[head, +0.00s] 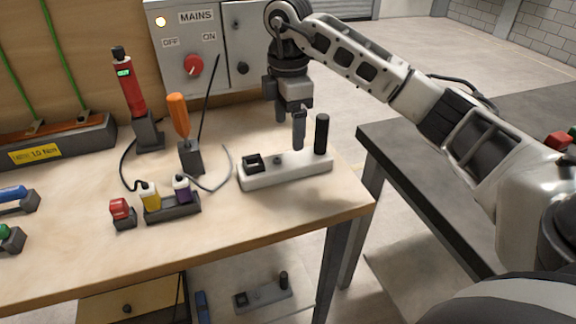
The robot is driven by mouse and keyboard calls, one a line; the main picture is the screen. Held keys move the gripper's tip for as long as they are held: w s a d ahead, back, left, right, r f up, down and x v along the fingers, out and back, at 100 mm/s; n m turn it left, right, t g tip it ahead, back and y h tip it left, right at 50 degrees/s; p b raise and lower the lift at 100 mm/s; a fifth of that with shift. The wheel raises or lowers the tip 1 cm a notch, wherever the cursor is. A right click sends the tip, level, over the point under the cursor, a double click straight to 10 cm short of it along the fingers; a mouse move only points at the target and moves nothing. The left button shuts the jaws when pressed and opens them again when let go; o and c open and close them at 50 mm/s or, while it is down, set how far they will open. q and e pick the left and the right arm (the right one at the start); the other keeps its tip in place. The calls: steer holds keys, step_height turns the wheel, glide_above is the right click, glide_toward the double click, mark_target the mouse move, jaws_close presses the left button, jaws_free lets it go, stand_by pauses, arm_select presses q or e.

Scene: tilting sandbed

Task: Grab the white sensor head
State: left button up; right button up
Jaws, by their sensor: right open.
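No single part is plainly the white sensor head. My left gripper is out of view.
An orange-handled screwdriver (178,115) and a red tool (130,92) stand in holders behind the heads. A red piece (120,208) sits left of them. The mains box (190,55) is at the back. The bench front is clear. A dark table (415,190) stands right, across a gap.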

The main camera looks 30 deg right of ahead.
mark_target(289, 159)
step_height(289, 159, down, 3)
steer(key=shift+r, duration=0.1)
steer(key=f, duration=0.4)
steer(key=shift+s+a+f+p, duration=0.1)
steer(key=shift+s+a+p, duration=0.05)
steer(key=shift+s+p, duration=0.2)
steer(key=shift+f, duration=0.6)
steer(key=c, duration=1.2)
